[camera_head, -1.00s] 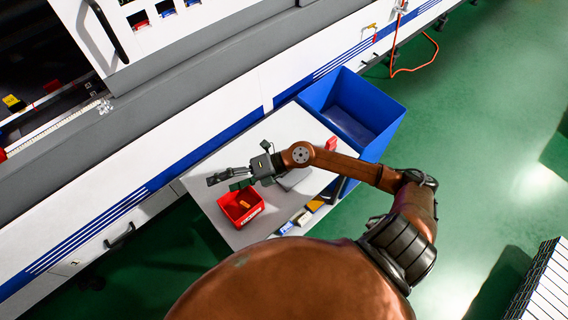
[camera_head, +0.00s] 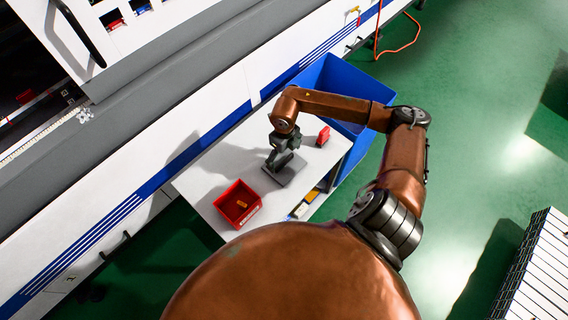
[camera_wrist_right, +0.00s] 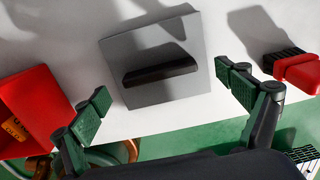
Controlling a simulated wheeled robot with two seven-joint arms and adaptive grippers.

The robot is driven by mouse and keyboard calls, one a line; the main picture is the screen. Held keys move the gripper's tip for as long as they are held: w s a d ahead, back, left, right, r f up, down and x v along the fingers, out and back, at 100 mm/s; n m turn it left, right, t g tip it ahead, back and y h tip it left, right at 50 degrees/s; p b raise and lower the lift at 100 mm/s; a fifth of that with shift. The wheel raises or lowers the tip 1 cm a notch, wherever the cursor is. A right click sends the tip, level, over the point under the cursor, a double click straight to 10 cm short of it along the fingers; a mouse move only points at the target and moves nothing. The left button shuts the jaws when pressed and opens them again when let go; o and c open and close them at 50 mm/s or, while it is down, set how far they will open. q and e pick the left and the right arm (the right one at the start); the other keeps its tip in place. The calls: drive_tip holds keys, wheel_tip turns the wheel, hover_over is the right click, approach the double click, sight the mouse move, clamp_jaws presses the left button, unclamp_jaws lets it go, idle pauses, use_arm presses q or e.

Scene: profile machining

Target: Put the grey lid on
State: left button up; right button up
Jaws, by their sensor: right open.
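The grey lid (camera_head: 294,170) lies flat on the white table, partly hidden under my right gripper. In the right wrist view it is a square grey plate (camera_wrist_right: 170,92) with a long black handle (camera_wrist_right: 160,73) across its middle. My right gripper (camera_head: 275,164) points down over the lid. In the right wrist view its fingers (camera_wrist_right: 164,93) are spread wide on either side of the handle, with nothing between the pads. The open red box (camera_head: 237,205) stands on the table left of the lid, with a small orange piece inside. My left gripper is out of view.
A red item with black bristles (camera_wrist_right: 300,72) stands right of the lid; it also shows in the head view (camera_head: 323,136). A blue bin (camera_head: 375,88) is at the table's far right. Small boxes (camera_head: 301,209) sit below the table's near edge. The white table (camera_head: 195,183) is clear left of the red box.

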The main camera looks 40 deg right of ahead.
sight(284, 161)
wheel_tip(284, 161, down, 4)
drive_tip(key=shift+a, duration=0.1)
drive_tip(key=shift+c, duration=0.2)
